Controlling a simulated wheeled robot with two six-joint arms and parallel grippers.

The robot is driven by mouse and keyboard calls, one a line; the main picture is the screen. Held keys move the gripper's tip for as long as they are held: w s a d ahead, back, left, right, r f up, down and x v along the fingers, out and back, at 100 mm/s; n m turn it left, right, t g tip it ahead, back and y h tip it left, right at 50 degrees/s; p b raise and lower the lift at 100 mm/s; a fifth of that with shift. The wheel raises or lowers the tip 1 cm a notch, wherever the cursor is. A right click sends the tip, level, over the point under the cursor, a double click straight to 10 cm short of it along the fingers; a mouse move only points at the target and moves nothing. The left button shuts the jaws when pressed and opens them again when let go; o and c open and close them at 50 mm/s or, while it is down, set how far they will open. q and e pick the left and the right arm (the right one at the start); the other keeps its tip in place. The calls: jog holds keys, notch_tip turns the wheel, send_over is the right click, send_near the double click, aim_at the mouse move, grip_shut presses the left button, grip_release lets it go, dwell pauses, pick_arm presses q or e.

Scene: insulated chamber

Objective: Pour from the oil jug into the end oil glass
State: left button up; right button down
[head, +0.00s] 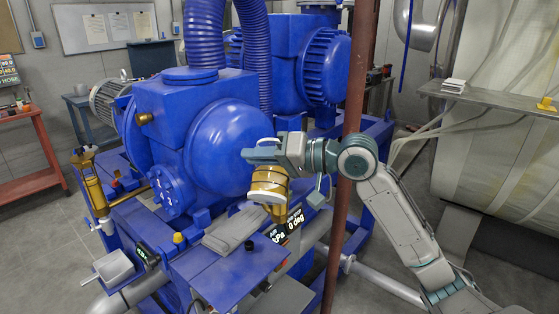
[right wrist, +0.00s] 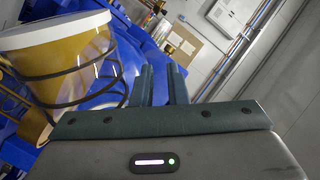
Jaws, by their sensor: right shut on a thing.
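The oil jug (head: 268,183), amber with pale bands, hangs below my right gripper (head: 262,152) in front of the big blue pump. In the right wrist view the jug (right wrist: 65,62) shows a pale rim, yellow contents and a dark wire handle beside the fingers (right wrist: 160,88). My left gripper is not in view.
The blue pump housing (head: 225,145) stands close behind the jug. A brown vertical pipe (head: 355,120) rises beside my right arm. Grey gloves (head: 232,230) lie on the blue frame. A black readout (head: 287,226) sits below the jug. A brass upright (head: 92,187) stands at left.

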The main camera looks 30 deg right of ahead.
jog(key=shift+w+d+r+m, duration=0.2)
jog(key=shift+r+m, duration=0.25)
jog(key=shift+r, duration=0.05)
jog(key=shift+w+d+r+m, duration=0.15)
jog(key=shift+w+r+m, duration=0.1)
jog(key=shift+r+m, duration=0.2)
jog(key=shift+w+d+r+m, duration=0.2)
jog(key=shift+r+m, duration=0.2)
jog(key=shift+r, duration=0.15)
dwell(4.4)
jog(key=f+n, duration=0.1)
jog(key=s+a+f+n, duration=0.1)
jog(key=f+n, duration=0.1)
jog(key=f, duration=0.1)
jog(key=shift+s+a, duration=0.2)
jog(key=shift+s, duration=0.15)
jog(key=s+a+f+n+t, duration=0.2)
jog(key=s+a+f+n, duration=0.2)
jog(key=f+n, duration=0.4)
jog(key=shift+s+f+n, duration=0.3)
jog(key=shift+s+f, duration=0.05)
jog(key=shift+f, duration=0.5)
